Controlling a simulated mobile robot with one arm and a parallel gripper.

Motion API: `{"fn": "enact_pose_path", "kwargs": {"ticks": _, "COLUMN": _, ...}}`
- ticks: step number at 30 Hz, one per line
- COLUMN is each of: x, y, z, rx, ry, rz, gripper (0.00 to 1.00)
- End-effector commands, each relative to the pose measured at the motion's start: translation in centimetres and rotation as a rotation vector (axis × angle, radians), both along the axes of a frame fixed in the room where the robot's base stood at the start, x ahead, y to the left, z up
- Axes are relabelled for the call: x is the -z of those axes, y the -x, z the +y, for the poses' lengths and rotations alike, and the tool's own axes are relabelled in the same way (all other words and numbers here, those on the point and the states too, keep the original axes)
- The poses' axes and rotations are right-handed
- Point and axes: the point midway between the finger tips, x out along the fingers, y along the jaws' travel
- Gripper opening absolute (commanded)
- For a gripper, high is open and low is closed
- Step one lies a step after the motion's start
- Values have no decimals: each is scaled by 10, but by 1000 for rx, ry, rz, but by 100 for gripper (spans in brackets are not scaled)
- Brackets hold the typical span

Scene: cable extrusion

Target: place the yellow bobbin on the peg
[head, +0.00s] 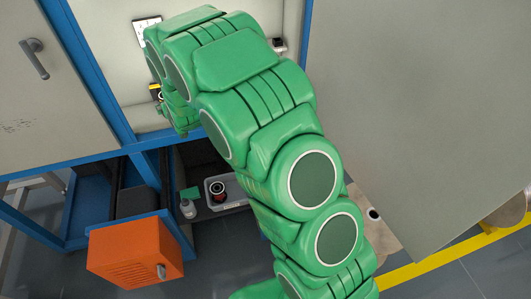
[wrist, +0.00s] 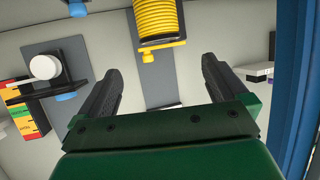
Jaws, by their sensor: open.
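The yellow bobbin (wrist: 156,20), ribbed and upright, is at the top of the wrist view, partly cut off by the frame edge. It sits against a black piece with a yellow bracket (wrist: 163,46) below, on a grey plate. My gripper (wrist: 160,72) is open and empty, its two black fingers spread apart below the bobbin and not touching it. I cannot tell for sure which part is the peg. In the head view my green arm covers most of the work area; a small yellow and black item (head: 155,87) shows at its left.
A white round part on a black holder (wrist: 45,67) and coloured boxes (wrist: 27,120) are on the left of the wrist view. A blue post (wrist: 299,110) runs down the right. An orange box (head: 130,252) and a grey tray (head: 236,190) are low in the head view.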

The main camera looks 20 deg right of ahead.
Motion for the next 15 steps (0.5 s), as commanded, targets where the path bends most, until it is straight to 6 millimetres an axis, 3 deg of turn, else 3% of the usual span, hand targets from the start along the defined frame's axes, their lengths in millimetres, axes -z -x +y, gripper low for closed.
{"fn": "enact_pose_path", "kwargs": {"ticks": 8, "x": -20, "y": 16, "z": -27, "rx": 28, "ry": 20, "rz": 89, "gripper": 100}}
{"fn": "enact_pose_path", "kwargs": {"ticks": 15, "x": -41, "y": 58, "z": -69, "rx": 64, "ry": 55, "rz": 255, "gripper": 100}}
